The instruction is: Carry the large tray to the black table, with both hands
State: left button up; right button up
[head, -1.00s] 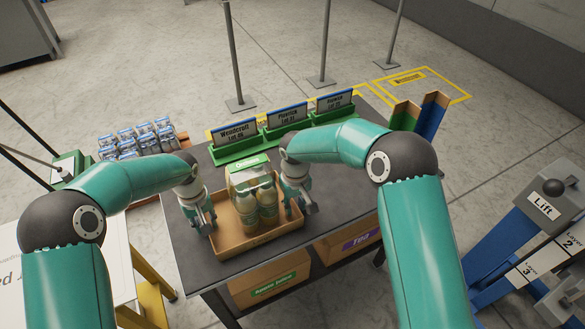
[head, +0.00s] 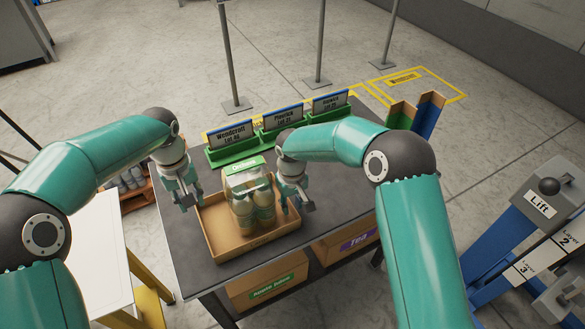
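The large tray (head: 262,243) is a brown open cardboard tray resting on the black table (head: 190,245). Several pale bottles (head: 243,215) stand in it, with a clear, green-labelled pack (head: 246,172) at its back. My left gripper (head: 188,201) is open and empty, above the tray's back left corner and apart from it. My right gripper (head: 296,208) is at the tray's right wall with its fingers apart; whether they touch the wall is hard to tell.
Green holders with lot signs (head: 231,137) line the table's back edge. Boxes (head: 268,284) sit on a shelf below. A white table (head: 90,245) is at left, a lift control (head: 545,203) at right. Poles stand behind.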

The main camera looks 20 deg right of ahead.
notch_tip(320, 180, up, 11)
dwell(0.4)
dwell(0.4)
